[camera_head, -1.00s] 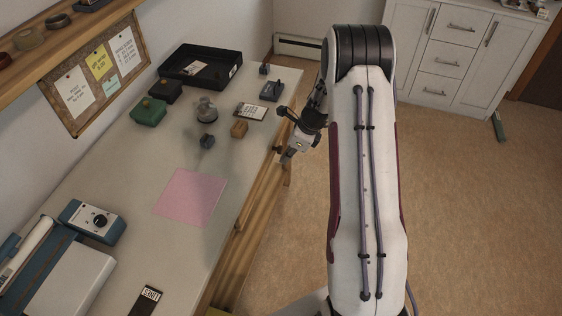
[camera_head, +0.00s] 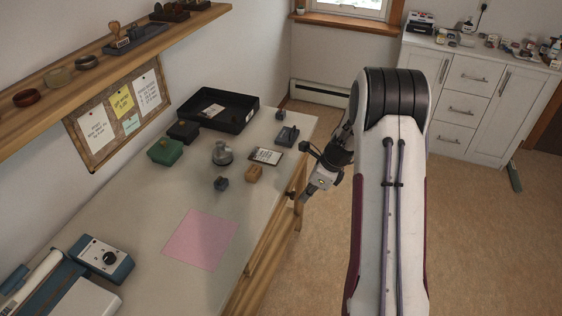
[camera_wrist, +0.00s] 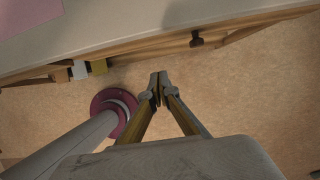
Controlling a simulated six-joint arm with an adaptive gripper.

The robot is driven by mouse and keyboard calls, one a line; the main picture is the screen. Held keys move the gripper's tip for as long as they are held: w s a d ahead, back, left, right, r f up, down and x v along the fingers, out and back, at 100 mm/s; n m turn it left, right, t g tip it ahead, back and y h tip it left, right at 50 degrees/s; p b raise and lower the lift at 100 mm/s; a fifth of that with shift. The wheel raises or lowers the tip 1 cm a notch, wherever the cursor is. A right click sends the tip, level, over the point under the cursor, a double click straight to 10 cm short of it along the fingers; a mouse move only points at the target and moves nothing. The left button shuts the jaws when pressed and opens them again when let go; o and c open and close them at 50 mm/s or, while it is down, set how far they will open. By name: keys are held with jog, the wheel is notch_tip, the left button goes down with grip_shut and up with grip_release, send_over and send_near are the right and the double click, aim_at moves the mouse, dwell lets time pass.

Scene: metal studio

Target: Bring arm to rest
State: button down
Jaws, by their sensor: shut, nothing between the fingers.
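My gripper (camera_head: 299,203) hangs off the front edge of the workbench (camera_head: 135,241), to the right of the bench's far end in the head view. In the wrist view my gripper (camera_wrist: 158,88) has its fingertips together with nothing between them. It points down past the bench edge, over the floor. My arm stands bent, with its elbow high and the forearm hanging toward the bench.
On the bench lie a pink sheet (camera_head: 200,239), a black tray (camera_head: 238,117), a green box (camera_head: 165,152), a wooden block (camera_head: 254,174) and a grey device (camera_head: 108,257). Open floor (camera_head: 320,262) lies right of the bench. White cabinets (camera_head: 467,95) stand behind.

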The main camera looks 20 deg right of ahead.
dwell(0.3)
jog(key=s+a+r+n+h, duration=0.1)
jog(key=s+a+r+n, duration=0.5)
jog(key=s+r+n, duration=0.3)
jog(key=s+a+r+n+t+h, duration=0.1)
jog(key=s+a+r+n, duration=0.5)
jog(key=s+r+n, duration=0.3)
jog(key=s+a+r+n+t+h, duration=0.1)
jog(key=s+a+r+n, duration=0.5)
jog(key=s+r+n, duration=0.3)
jog(key=s+r, duration=0.2)
jog(key=s, duration=0.2)
jog(key=shift+s+a+r, duration=0.25)
jog(key=shift+a, duration=0.15)
jog(key=shift+a, duration=0.1)
dwell(3.3)
